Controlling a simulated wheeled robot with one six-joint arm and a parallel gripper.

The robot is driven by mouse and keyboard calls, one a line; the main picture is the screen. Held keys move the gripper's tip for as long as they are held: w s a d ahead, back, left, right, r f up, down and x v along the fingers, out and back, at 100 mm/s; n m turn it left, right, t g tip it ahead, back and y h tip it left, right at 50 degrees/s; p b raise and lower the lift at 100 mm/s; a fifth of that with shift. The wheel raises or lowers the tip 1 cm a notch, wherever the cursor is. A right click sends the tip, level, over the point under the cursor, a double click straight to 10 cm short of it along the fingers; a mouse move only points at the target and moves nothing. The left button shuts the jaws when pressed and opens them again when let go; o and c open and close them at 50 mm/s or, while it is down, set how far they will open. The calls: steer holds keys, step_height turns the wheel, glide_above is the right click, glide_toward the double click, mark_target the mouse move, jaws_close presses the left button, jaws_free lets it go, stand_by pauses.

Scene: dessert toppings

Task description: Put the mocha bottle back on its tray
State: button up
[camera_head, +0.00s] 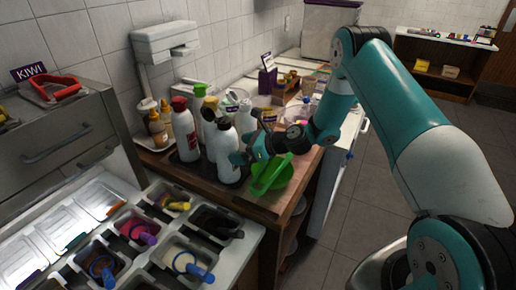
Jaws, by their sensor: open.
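Several white bottles stand in a group on a dark tray (187,170) on the wooden counter. The front bottle (228,168) has a dark top and stands at the tray's right side. One bottle with a red cap (183,132) stands at the left. Another white bottle (244,119) stands behind. Labels are too small to read, so I cannot tell which is the mocha bottle. My gripper (241,158) is open beside the front bottle's right side, its fingers pointing left. I cannot tell whether it touches the bottle.
Amber bottles (158,128) stand on a pale tray at the left. Topping bins with scoops (137,231) fill the front. A wooden caddy (286,82) stands behind. The floor at right is clear.

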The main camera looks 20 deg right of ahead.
steer(key=b+v, duration=0.2)
steer(key=v, duration=0.5)
steer(key=s+a+r+n+g+h, duration=0.1)
steer(key=s+a+r+n+g, duration=0.6)
steer(key=s+a+r+n, duration=0.95)
steer(key=s+d+n+g+h, duration=0.1)
steer(key=s+n+h, duration=0.1)
steer(key=s+n, duration=0.6)
steer(key=s+d+r+n+g+h, duration=0.1)
steer(key=s+d+n+h, duration=0.1)
steer(key=s+n, duration=0.6)
steer(key=shift+d+n+h, duration=0.2)
steer(key=shift+n+h, duration=0.1)
steer(key=shift+n, duration=0.35)
steer(key=shift+r, duration=0.2)
step_height(320, 180, up, 9)
steer(key=p, duration=0.9)
